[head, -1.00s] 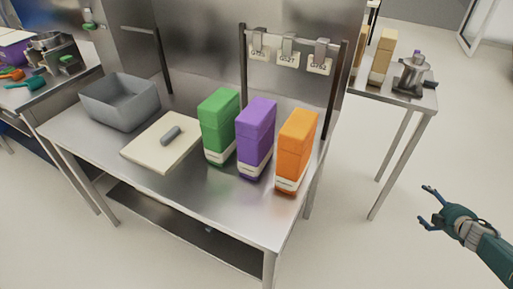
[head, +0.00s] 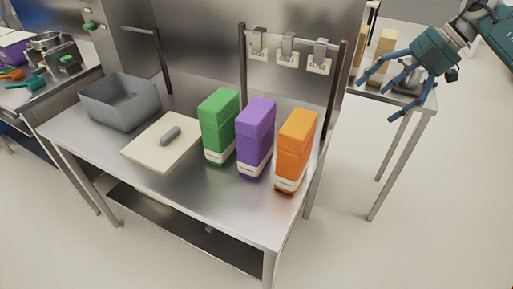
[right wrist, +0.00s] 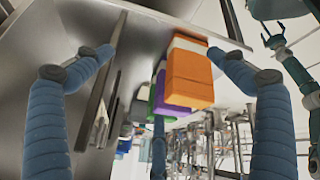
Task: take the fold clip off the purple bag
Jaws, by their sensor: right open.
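The purple bag (head: 256,140) stands upright on the steel table between the green bag (head: 219,128) and the orange bag (head: 296,150). I cannot make out a fold clip on its top. My right gripper (head: 379,97) is open and empty in the upper right of the head view, apart from the bags. In the right wrist view, the purple bag (right wrist: 160,92) shows partly behind the orange bag (right wrist: 190,78), between my spread fingers. My left gripper (right wrist: 274,34) shows small at the upper right there, its fingers apart and empty.
A rail behind the bags holds grey clips (head: 288,42) with white tags. The steel table's (head: 215,205) front is clear. A side table (head: 420,107) stands right.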

